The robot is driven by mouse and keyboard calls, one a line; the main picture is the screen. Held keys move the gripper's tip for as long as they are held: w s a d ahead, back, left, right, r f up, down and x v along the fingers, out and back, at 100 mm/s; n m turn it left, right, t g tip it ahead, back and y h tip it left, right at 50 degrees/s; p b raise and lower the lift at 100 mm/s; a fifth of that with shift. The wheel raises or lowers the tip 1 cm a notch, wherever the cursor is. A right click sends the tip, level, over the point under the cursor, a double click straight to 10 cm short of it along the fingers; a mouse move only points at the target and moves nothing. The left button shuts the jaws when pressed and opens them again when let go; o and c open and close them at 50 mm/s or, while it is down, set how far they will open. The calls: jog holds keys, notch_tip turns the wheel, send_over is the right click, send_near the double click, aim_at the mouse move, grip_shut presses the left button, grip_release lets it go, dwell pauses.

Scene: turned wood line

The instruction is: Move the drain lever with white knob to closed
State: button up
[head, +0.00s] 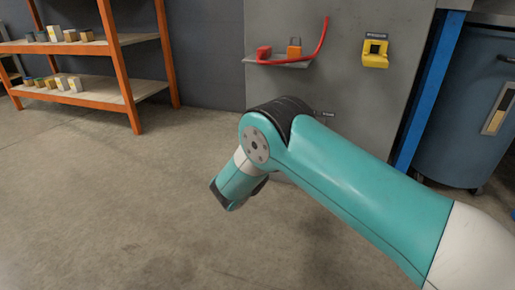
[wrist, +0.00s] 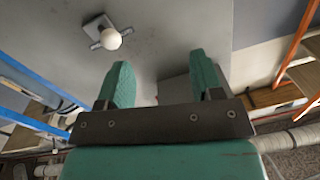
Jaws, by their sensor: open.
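The drain lever's white knob (wrist: 111,39) shows in the wrist view, upper left, in front of a grey square plate with short metal parts on the grey panel (wrist: 170,30). The lever's setting cannot be told. My gripper (wrist: 160,62) is open, its two teal fingers apart with nothing between them. The knob is beyond the left fingertip and apart from it. In the head view my arm covers the lower part of the grey panel (head: 345,85), and the knob is not visible there; my gripper's fingers cannot be made out.
On the panel are a red curved lever (head: 323,40) by a small shelf (head: 280,62) and a yellow fitting (head: 375,52). A blue post (head: 428,95) and a dark blue bin (head: 470,110) stand right. Orange shelving (head: 115,65) stands left. The floor (head: 100,210) is clear.

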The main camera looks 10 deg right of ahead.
jog(key=shift+s+a+b, duration=0.1)
jog(key=shift+s+a, duration=0.15)
jog(key=shift+a, duration=0.35)
jog(key=shift+s+a+b, duration=0.15)
jog(key=shift+s+a, duration=0.05)
jog(key=shift+a, duration=0.45)
jog(key=shift+s+a+b, duration=0.1)
jog(key=shift+s+a, duration=0.15)
jog(key=shift+a, duration=0.35)
